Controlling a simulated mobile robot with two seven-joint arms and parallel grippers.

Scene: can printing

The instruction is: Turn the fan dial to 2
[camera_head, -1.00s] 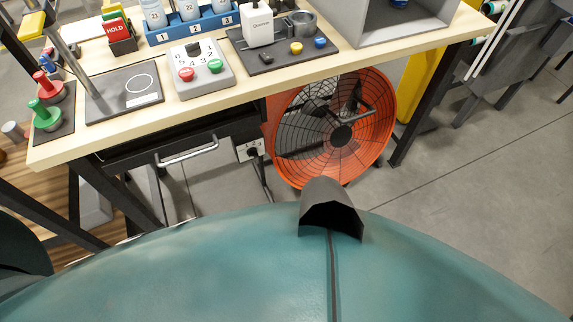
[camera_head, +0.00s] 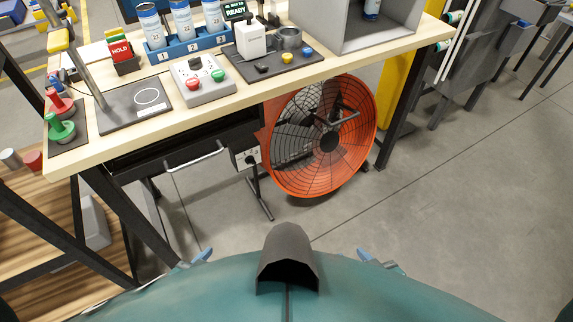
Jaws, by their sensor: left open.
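The orange round fan (camera_head: 322,137) stands on the floor under the workbench, its dark wire grille facing me. A grey control box (camera_head: 203,90) on the bench has a dark dial (camera_head: 193,67) with marks around it, and a red and a green button.
The wooden workbench (camera_head: 110,148) carries a blue rack (camera_head: 195,47) of cans, a HOLD sign box (camera_head: 122,53), a dark tray (camera_head: 272,62) and a grey open box (camera_head: 345,35).

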